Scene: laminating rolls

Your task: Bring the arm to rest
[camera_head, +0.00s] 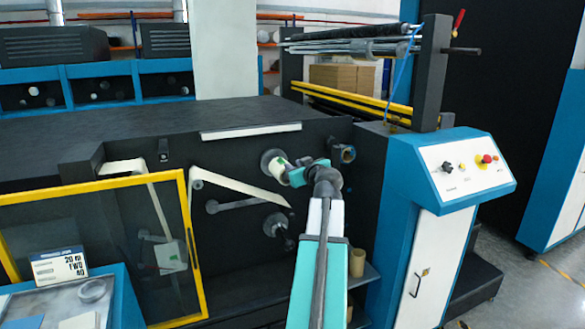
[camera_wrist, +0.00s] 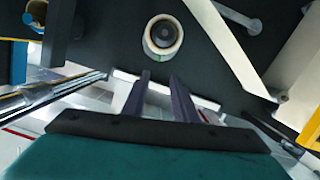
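My gripper (camera_wrist: 160,76) is open in the wrist view, its two dark fingers apart with nothing between them. In the head view, the teal end of my arm (camera_head: 298,176) is in front of the dark machine face, close to the upper spindle. A pale roll (camera_wrist: 163,36) sits on a spindle ahead of the fingertips, apart from them in the wrist view. In the head view, a roll on the upper spindle (camera_head: 272,162) shows beside my gripper, partly covered by it. The fingertips are hard to make out there.
A white web (camera_head: 240,188) runs from a roller on the left. A lower spindle (camera_head: 277,226) and a bare stub (camera_head: 343,154) are near my arm. A yellow-framed guard (camera_head: 190,250) stands left, a blue control cabinet (camera_head: 440,180) right. A tan roll (camera_head: 357,263) stands on a low shelf.

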